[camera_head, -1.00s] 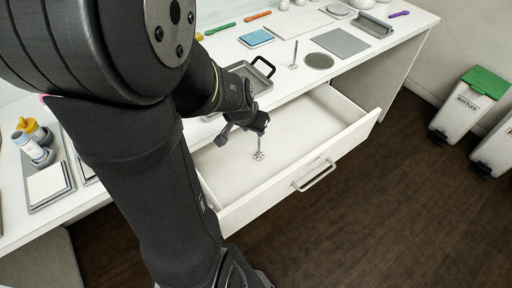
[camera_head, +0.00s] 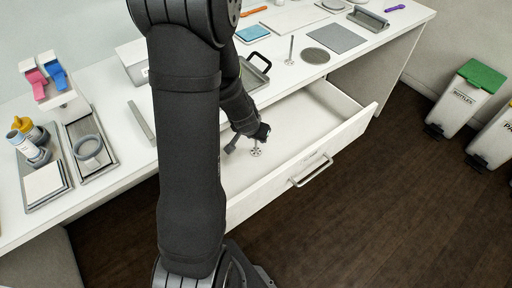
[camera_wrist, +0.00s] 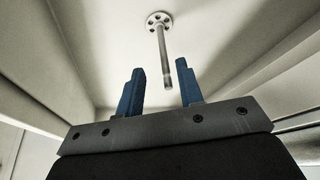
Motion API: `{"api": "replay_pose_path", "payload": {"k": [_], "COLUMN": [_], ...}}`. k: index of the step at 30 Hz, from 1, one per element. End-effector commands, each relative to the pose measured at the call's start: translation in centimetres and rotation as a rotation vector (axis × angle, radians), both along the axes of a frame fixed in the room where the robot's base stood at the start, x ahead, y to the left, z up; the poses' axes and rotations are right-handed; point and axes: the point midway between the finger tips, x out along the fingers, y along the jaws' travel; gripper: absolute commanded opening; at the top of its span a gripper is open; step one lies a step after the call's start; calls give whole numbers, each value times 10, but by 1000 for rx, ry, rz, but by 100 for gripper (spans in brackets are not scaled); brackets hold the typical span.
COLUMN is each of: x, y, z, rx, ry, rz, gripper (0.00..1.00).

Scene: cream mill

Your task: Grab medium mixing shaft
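A metal mixing shaft (camera_head: 256,151) with a round perforated disc stands in the open white drawer (camera_head: 310,165). In the wrist view the shaft (camera_wrist: 163,50) has its disc on the drawer floor and its rod pointing toward my gripper. My gripper (camera_wrist: 160,85) is open, its two blue fingers apart. The free rod end shows in the gap between the fingertips; I see no finger touching it. In the head view my gripper (camera_head: 246,140) is low over the drawer, partly hiding the shaft. Another thin shaft (camera_head: 290,50) stands on the counter; I cannot tell their sizes apart.
The drawer's front with its handle (camera_head: 311,172) and its side walls surround my gripper. On the counter are a tray with a black handle (camera_head: 258,72), a round grey disc (camera_head: 316,55), a grey mat (camera_head: 337,39) and, at left, bottles (camera_head: 28,140). Bins stand right.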

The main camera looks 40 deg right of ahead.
Motion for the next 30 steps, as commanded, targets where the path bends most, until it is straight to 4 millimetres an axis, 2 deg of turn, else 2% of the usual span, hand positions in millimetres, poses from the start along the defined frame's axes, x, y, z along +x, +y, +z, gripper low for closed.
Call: {"api": "replay_pose_path", "payload": {"k": [5, 18, 29, 30], "x": [2, 14, 15, 15], "y": [-2, -13, -15, -15], "z": [-9, -46, -49, -49], "rx": [1, 1, 1, 1], "ry": [2, 2, 1, 1], "rz": [1, 1, 1, 1], "gripper": [34, 34, 34, 30]}}
